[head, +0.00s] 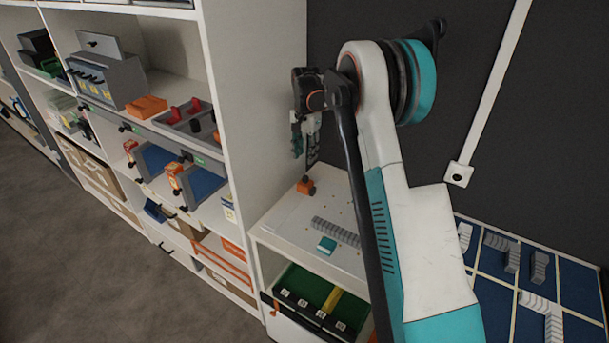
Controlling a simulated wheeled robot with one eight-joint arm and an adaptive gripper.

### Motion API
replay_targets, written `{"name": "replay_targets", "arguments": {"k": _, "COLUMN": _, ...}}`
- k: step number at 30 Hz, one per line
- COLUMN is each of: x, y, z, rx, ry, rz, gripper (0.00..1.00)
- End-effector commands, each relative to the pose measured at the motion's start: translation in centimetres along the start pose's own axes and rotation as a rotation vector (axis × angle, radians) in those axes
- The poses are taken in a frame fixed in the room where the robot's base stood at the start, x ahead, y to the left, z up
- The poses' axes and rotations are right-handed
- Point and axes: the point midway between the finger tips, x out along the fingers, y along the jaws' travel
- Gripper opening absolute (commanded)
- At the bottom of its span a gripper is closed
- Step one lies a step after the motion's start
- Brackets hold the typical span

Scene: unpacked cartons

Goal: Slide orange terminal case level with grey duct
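A small orange terminal case (305,188) with a dark top part sits on the white worktop (283,222) of a low cabinet, towards its back left. A grey ribbed duct (335,232) lies on the same worktop, nearer the front and to the right; my arm stands in front of the view near its right end. My gripper (304,158) points down above the orange case. Its two fingers look apart and nothing shows between them. A small clearance seems to show between the fingertips and the case, but exact contact is hard to tell.
A small teal box (326,245) lies just in front of the duct. Small orange dots are scattered on the worktop. A tall white shelf wall (255,110) stands close on the left, and a dark wall (500,140) behind. Green drawers (312,290) sit below the worktop.

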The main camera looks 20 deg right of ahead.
Motion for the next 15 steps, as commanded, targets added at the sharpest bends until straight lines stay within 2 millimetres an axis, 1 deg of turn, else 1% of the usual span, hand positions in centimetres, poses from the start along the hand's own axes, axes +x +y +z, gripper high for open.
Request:
{"name": "replay_targets", "arguments": {"k": 1, "x": 1.3, "y": 0.0, "z": 0.0, "rx": 0.000, "ry": 0.000, "rz": 0.000, "gripper": 0.35}}
{"name": "replay_targets", "arguments": {"k": 9, "x": 6.4, "y": 0.0, "z": 0.0, "rx": -0.001, "ry": 0.000, "rz": 0.000, "gripper": 0.35}}
{"name": "replay_targets", "arguments": {"k": 15, "x": 8.9, "y": 0.0, "z": 0.0, "rx": -0.001, "ry": 0.000, "rz": 0.000, "gripper": 0.35}}
